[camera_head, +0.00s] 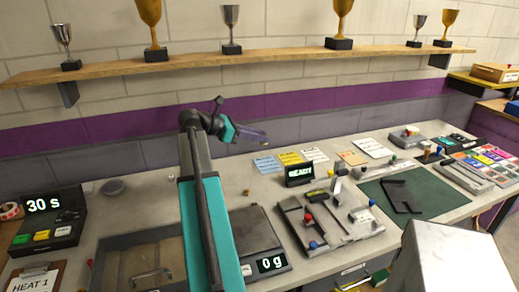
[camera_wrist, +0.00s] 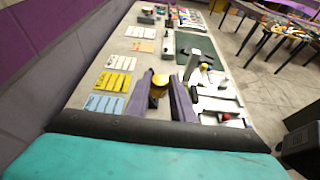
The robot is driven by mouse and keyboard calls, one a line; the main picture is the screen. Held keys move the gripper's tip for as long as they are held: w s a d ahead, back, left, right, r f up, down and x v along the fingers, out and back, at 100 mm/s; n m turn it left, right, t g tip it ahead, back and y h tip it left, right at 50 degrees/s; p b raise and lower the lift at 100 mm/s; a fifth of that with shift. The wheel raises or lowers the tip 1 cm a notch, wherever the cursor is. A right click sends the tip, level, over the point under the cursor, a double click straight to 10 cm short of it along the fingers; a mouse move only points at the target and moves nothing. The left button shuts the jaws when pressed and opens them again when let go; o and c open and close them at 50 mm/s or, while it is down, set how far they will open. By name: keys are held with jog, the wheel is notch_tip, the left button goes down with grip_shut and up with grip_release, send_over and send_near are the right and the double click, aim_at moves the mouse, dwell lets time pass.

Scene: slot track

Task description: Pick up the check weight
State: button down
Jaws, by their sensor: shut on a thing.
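My gripper (camera_wrist: 166,84) is shut on the check weight (camera_wrist: 157,90), a small brass-coloured piece that shows between the two purple-grey fingers in the wrist view. In the head view my gripper (camera_head: 265,138) is raised above the bench near the back wall, and a tiny part of the weight (camera_head: 263,145) shows below its fingertips. The weight is held clear of the bench. The fingers hide part of it.
A scale (camera_head: 254,243) reading 0 g stands on the bench (camera_head: 135,205). Right of it are a display reading READY (camera_head: 300,175), a fixture board (camera_head: 340,225) and a green mat (camera_head: 440,195). A timer (camera_head: 48,222) stands left. A trophy shelf (camera_head: 190,62) runs above.

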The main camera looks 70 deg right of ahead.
jog(key=shift+r, duration=2.9)
jog(key=shift+s, duration=0.1)
